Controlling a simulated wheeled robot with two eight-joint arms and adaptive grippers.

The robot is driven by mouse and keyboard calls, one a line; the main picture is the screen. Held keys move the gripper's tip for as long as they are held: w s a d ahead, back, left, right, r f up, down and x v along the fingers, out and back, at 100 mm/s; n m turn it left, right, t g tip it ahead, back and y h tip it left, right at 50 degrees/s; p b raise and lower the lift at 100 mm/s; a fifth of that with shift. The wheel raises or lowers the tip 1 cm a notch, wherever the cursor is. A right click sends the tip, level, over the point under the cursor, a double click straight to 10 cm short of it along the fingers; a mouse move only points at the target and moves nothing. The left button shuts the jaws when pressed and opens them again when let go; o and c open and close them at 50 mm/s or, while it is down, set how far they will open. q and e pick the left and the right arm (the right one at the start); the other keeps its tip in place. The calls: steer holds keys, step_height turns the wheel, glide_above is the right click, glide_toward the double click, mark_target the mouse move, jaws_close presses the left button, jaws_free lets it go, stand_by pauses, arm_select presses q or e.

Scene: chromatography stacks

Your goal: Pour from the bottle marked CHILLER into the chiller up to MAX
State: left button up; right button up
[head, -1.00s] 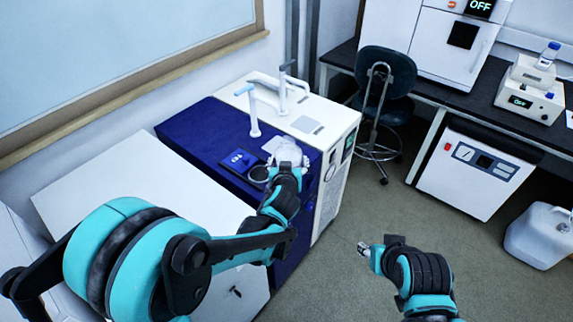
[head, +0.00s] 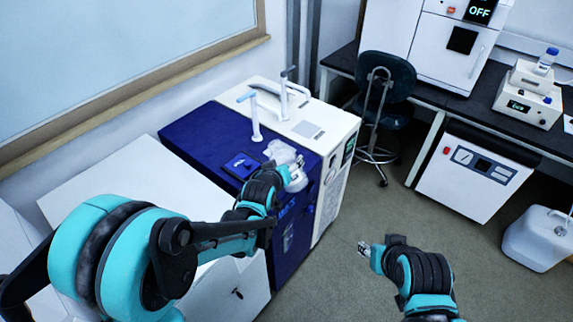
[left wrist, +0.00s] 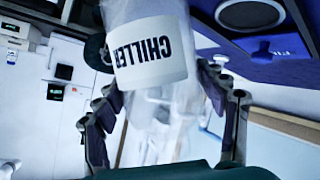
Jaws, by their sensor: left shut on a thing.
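My left gripper (head: 285,172) is shut on a clear bottle (head: 281,152) above the right side of the chiller's blue top (head: 195,128). In the left wrist view, the bottle has a white label reading CHILLER (left wrist: 150,52), upside down in the picture, between the two fingers (left wrist: 165,100). The bottle looks tilted in the head view; its liquid level cannot be made out. A round dark opening (left wrist: 250,14) on the blue top shows beside the bottle in the left wrist view. The MAX mark cannot be made out. My right gripper (head: 365,249) is away from the chiller, above the floor.
A square blue lid or plate (head: 242,165) lies on the blue top. A white cabinet (head: 115,185) stands left. A chair (head: 385,80) and bench (head: 455,103) stand at the back right; the floor between is clear.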

stand_by(0.4)
arm_select(q)
steer(key=shift+d+n+h, duration=0.15)
steer(key=shift+n+h, duration=0.25)
steer(key=shift+d+f+n+g+h, duration=0.1)
steer(key=shift+d+n+g+h, duration=0.1)
steer(key=shift+n+g+h, duration=0.1)
steer(key=shift+s, duration=0.1)
steer(key=shift+d+f+n+h+b, duration=0.2)
steer(key=shift+n+h+b, duration=0.1)
steer(key=shift+n+b, duration=0.15)
stand_by(0.4)
